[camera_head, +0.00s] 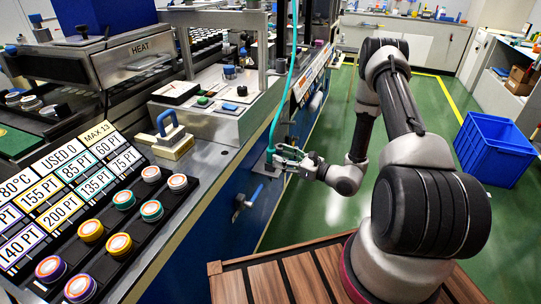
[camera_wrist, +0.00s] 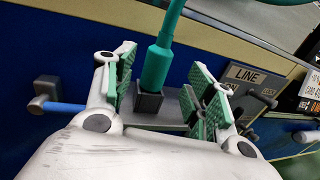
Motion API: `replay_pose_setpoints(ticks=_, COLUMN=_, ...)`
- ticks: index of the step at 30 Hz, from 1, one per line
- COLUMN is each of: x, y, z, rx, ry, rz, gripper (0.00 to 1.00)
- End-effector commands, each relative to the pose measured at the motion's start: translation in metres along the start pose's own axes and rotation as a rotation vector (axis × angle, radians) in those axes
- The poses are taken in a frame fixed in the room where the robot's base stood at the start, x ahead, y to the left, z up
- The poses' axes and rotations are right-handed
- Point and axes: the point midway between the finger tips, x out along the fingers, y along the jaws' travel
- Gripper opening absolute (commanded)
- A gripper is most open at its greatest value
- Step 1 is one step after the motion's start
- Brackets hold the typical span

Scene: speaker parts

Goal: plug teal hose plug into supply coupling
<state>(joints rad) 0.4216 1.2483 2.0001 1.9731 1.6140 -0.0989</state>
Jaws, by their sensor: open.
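The teal hose plug (camera_wrist: 156,66) stands nearly upright between the fingers of my gripper (camera_wrist: 165,84) in the wrist view. Its lower end meets a dark grey square socket (camera_wrist: 148,104) on a grey bracket; how deep it sits is hidden. I cannot tell whether this socket is the supply coupling. My gripper is open, with green pads on both sides of the plug and gaps visible. In the head view, the plug (camera_head: 270,151) is at the bench's side, with my gripper (camera_head: 279,157) at it and the teal hose (camera_head: 284,92) rising above.
A plate marked LINE (camera_wrist: 245,76) is right of the plug, near dark fittings. A blue-handled valve (camera_head: 247,201) sticks out of the blue bench side, left of and below my gripper. A blue crate (camera_head: 494,148) stands on the green floor, which is open between.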

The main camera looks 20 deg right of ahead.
Motion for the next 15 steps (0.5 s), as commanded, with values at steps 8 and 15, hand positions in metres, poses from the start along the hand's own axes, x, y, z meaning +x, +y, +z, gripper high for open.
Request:
replay_pose_setpoints(ticks=8, x=0.042, y=0.004, z=0.004, rx=0.0, ry=0.001, rz=0.004, gripper=0.55)
replay_pose_setpoints(ticks=15, x=0.053, y=0.003, z=0.004, rx=0.0, ry=0.001, rz=0.001, gripper=0.55)
